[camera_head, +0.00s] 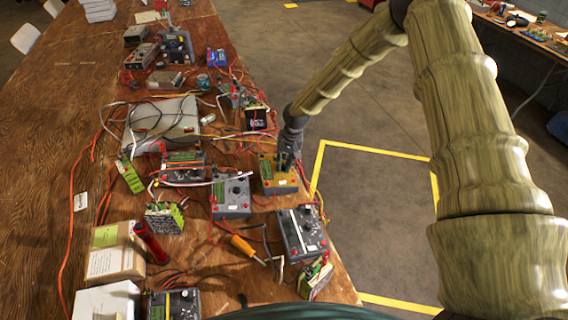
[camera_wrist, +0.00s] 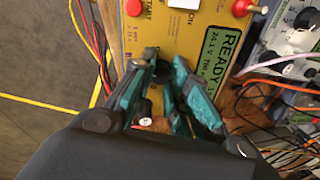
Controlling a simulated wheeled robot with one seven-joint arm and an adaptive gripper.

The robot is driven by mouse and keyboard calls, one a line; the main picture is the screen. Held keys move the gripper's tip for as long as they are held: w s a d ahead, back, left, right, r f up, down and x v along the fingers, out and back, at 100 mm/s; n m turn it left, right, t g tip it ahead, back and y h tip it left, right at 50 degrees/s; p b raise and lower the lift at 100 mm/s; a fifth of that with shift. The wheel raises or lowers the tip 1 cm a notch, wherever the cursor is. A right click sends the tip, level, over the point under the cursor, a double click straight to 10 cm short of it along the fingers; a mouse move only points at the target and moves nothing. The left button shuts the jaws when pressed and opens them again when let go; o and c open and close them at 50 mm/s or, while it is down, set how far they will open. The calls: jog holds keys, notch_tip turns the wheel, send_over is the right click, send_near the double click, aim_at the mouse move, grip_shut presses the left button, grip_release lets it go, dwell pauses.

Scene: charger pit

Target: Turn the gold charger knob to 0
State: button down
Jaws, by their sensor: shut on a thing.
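The gold charger (camera_head: 272,184) stands near the right edge of the wooden table in the head view. In the wrist view its gold face (camera_wrist: 193,38) shows a green display reading "READY" and a line starting "24.1 V". My gripper (camera_head: 286,160) comes down onto this charger from above right. In the wrist view my gripper (camera_wrist: 163,68) has its teal-sided fingers shut on the dark charger knob (camera_wrist: 162,72).
A grey charger (camera_head: 231,197) stands just left of the gold one, and another grey charger (camera_head: 302,232) is in front. Loose red, orange and white cables run around them. A screwdriver with an orange handle (camera_head: 243,245) lies nearby. Floor right of the table is clear.

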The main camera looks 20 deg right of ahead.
jog(key=n+b, duration=0.2)
jog(key=n, duration=0.2)
jog(key=shift+w+d+f+n, duration=0.1)
jog(key=shift+n, duration=0.2)
jog(key=n+b, duration=0.2)
jog(key=n, duration=0.2)
jog(key=shift+n, duration=0.3)
jog(key=n+b, duration=0.1)
jog(key=n, duration=0.3)
jog(key=shift+y, duration=0.4)
jog(key=shift+n+b, duration=0.6)
jog(key=shift+n, duration=1.4)
jog(key=c, duration=1.3)
grip_release()
jog(key=v, duration=1.2)
